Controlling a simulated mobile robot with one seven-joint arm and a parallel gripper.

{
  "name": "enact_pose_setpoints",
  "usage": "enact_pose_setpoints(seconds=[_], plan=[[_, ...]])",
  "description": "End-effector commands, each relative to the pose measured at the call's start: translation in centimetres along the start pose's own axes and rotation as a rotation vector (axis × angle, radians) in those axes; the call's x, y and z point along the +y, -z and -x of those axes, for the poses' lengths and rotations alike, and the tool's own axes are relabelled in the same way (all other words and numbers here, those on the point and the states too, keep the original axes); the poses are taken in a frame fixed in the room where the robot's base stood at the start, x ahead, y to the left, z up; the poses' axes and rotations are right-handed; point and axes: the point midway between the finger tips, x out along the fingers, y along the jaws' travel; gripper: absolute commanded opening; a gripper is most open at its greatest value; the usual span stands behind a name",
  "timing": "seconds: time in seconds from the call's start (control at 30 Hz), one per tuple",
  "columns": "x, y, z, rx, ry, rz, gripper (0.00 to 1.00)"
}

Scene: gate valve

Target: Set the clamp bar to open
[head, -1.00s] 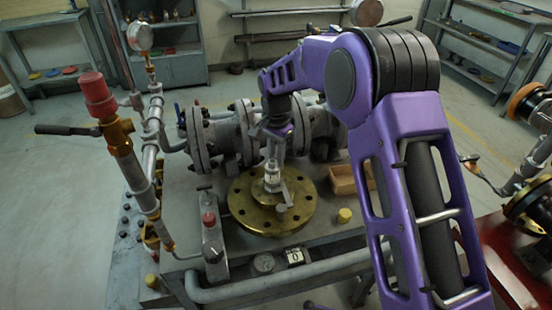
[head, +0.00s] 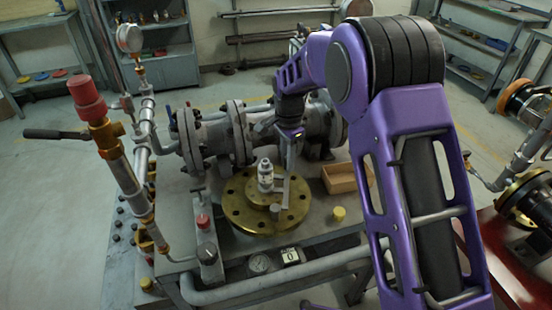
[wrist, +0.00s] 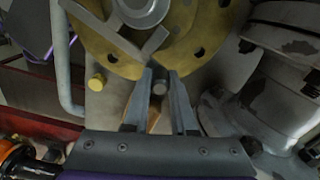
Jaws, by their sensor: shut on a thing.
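The clamp bar (wrist: 112,35) is a flat grey angled piece over the brass flange (head: 238,218), beside the pale upright fitting (head: 265,176) at its middle. It also shows in the head view (head: 286,188), right of that fitting. My gripper (wrist: 160,90) is over the flange's right side as the head view sees it. I cannot tell whether this peg is part of the clamp bar. In the head view the fingertips are hard to make out against the bar.
A wooden box (head: 340,181) and a yellow cap (head: 338,214) sit right of the flange. Grey flanged pipework (head: 240,130) stands close behind. A pipe with a red cap (head: 86,90) rises at the left.

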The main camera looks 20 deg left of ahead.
Motion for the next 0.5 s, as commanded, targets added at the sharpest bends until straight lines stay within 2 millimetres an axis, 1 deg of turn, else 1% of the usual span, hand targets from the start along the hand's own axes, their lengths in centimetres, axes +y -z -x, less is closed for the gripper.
enact_pose_setpoints(seconds=[0.03,0.2,0.5], plan=[[0.5,0.6,0.1,0.002,0.001,-0.047,0.0],[2.3,2.0,0.1,0.002,0.0,-0.207,0.0],[5.2,3.5,0.2,0.001,0.001,-0.441,0.0]])
